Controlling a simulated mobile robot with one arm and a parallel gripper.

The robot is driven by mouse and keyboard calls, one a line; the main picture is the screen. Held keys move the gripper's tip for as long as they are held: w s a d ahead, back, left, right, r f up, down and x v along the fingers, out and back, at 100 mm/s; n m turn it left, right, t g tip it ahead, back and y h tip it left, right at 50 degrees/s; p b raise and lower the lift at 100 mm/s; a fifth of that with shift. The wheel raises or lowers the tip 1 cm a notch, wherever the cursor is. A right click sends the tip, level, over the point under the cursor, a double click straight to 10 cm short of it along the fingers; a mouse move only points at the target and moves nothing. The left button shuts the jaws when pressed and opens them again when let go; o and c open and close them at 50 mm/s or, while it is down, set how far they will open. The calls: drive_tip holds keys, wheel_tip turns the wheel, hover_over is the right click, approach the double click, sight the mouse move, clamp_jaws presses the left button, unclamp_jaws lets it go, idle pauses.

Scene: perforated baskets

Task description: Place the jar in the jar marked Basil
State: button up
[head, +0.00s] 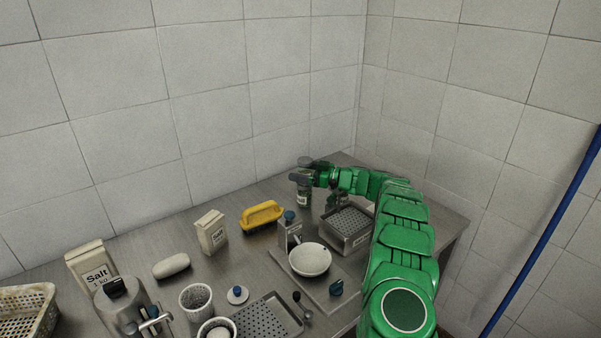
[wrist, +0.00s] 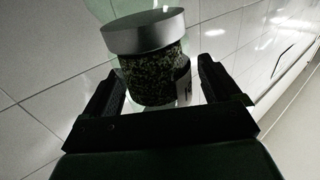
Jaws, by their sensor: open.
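A jar with a grey lid and dark green flecked contents (wrist: 153,76) stands between the two open fingers of my gripper (wrist: 165,88) in the wrist view. Part of a white label shows on its right side, but I cannot read it. In the head view the jar (head: 304,198) is at the back of the counter, below my gripper (head: 302,181). Whether the fingers touch the jar I cannot tell. A perforated metal basket (head: 361,243) with a small white label stands just right of it, partly behind my arm. That label is too small to read.
A perforated tray (head: 268,318) lies nearer. Tiled walls close off the back and right.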

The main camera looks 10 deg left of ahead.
drive_tip(key=d, duration=0.5)
wheel_tip(320, 180, up, 7)
drive_tip(key=shift+s+a, duration=0.3)
drive_tip(key=shift+s, duration=0.1)
